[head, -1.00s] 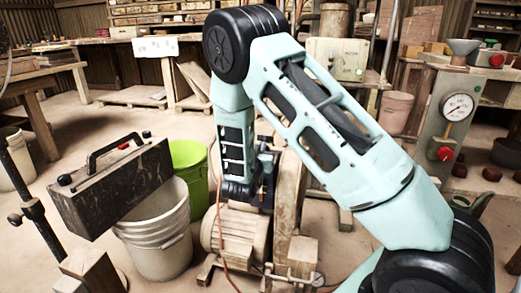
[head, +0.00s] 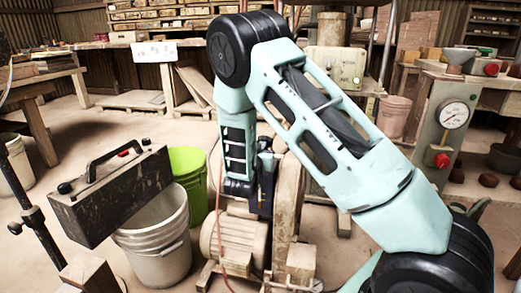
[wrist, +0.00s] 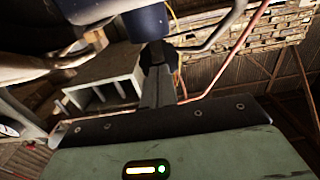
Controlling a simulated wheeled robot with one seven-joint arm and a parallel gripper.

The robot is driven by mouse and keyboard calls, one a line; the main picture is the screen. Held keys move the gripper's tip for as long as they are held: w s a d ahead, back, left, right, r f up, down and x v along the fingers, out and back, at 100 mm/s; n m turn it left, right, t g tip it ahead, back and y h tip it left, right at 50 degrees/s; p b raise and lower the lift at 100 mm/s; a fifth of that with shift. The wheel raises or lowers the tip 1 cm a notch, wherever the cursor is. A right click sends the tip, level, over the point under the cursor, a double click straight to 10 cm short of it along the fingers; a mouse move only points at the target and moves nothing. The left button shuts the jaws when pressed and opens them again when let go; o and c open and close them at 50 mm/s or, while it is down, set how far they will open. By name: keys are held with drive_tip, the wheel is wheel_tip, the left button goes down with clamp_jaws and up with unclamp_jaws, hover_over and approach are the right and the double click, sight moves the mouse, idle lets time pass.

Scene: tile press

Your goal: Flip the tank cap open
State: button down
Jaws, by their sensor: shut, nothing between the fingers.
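In the wrist view my gripper (wrist: 157,55) has its dark fingers together, with nothing between them. A dark blue rounded body (wrist: 147,22) is just beyond the fingertips; I cannot tell whether they touch it. In the head view my gripper's end is by a dark blue part (head: 264,200) beside the machine, largely behind my wrist, and its fingertips cannot be made out. I cannot pick out the tank cap for certain in either view, nor tell whether it is open or shut.
A motor (head: 233,243) stands low near my wrist, with a reddish cable in front. A dark box with a handle (head: 115,193), a white bucket (head: 155,240) and a green bucket (head: 188,165) are at left. A gauge panel (head: 440,125) is at right.

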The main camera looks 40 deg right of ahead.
drive_tip(key=shift+w+d+r, duration=0.3)
drive_tip(key=shift+w+d, duration=0.05)
drive_tip(key=shift+d, duration=0.15)
drive_tip(key=shift+w+d, duration=0.15)
drive_tip(key=shift+x, duration=1.3)
drive_tip(key=shift+f, duration=0.1)
drive_tip(key=s+a+r+p, duration=0.3)
drive_tip(key=s+a, duration=0.3)
drive_tip(key=a, duration=0.2)
drive_tip(key=shift+p, duration=0.3)
idle(0.4)
